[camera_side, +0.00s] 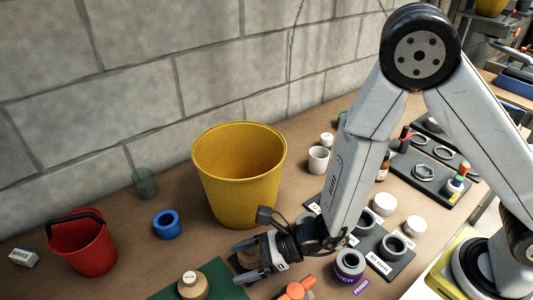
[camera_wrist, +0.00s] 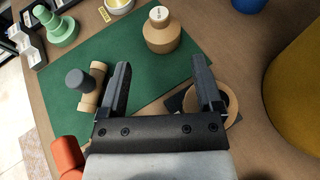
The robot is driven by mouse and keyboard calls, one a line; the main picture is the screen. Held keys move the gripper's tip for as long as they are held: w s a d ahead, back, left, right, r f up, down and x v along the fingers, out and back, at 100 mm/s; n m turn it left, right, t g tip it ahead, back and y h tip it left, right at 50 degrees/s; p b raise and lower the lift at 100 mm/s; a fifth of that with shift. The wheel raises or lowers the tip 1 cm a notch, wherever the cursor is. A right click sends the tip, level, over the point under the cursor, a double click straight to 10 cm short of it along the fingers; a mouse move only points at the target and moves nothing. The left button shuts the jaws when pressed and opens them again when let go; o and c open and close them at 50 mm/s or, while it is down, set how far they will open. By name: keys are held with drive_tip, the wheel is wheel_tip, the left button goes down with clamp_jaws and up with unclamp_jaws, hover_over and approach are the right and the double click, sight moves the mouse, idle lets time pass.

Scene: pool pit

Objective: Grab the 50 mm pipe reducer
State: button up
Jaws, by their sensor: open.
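A stepped tan fitting (camera_wrist: 162,36) with a wide body, a narrow neck and a white label on top looks like the pipe reducer; I cannot read its size. It stands upright on the green mat (camera_wrist: 100,62), beyond my fingertips in the wrist view. In the side view the tan fitting (camera_side: 192,288) is at the bottom, left of my gripper (camera_side: 246,260). My gripper (camera_wrist: 161,68) is open and empty, its fingers pointing toward the fitting and apart from it. A green stepped piece (camera_wrist: 62,30) stands at the mat's far left corner.
A yellow bucket (camera_side: 240,180), red bucket (camera_side: 84,245) and blue ring (camera_side: 167,225) stand farther back. Bare mat lies between my fingertips and the fitting.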

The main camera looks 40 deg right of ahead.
sight(197, 277)
drive_tip(key=shift+x, duration=3.4)
drive_tip(key=shift+x, duration=2.55)
clamp_jaws()
